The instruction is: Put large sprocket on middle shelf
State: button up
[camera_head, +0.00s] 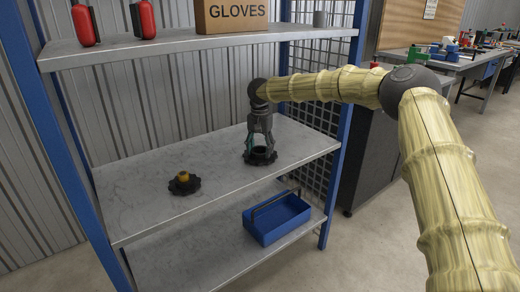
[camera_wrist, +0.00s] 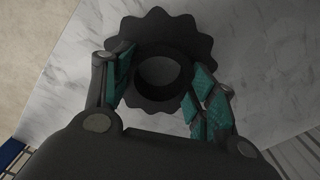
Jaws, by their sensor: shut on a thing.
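The large sprocket is a dark, toothed disc with a raised round hub (camera_head: 262,160). It is at the right part of the middle shelf (camera_head: 225,158). My gripper (camera_head: 259,147) points down over it, with its teal-padded fingers shut on the hub. In the wrist view the sprocket (camera_wrist: 168,22) fills the space between and beyond the fingertips (camera_wrist: 162,68), and its hub is hollow. It lies flat, at or very near the shelf surface; I cannot tell whether it fully touches.
A smaller dark sprocket with a yellow hub (camera_head: 184,183) lies on the middle shelf to the left. A blue tote (camera_head: 277,222) stands on the bottom shelf. The top shelf (camera_head: 200,43) holds a gloves box (camera_head: 232,16) and red bottles (camera_head: 144,18). A blue post (camera_head: 345,120) is at the right.

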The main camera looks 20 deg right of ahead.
jog(key=o, duration=1.4)
jog(key=shift+c, duration=0.2)
notch_tip(320, 180, up, 8)
jog(key=p, duration=0.1)
jog(key=shift+f, duration=0.2)
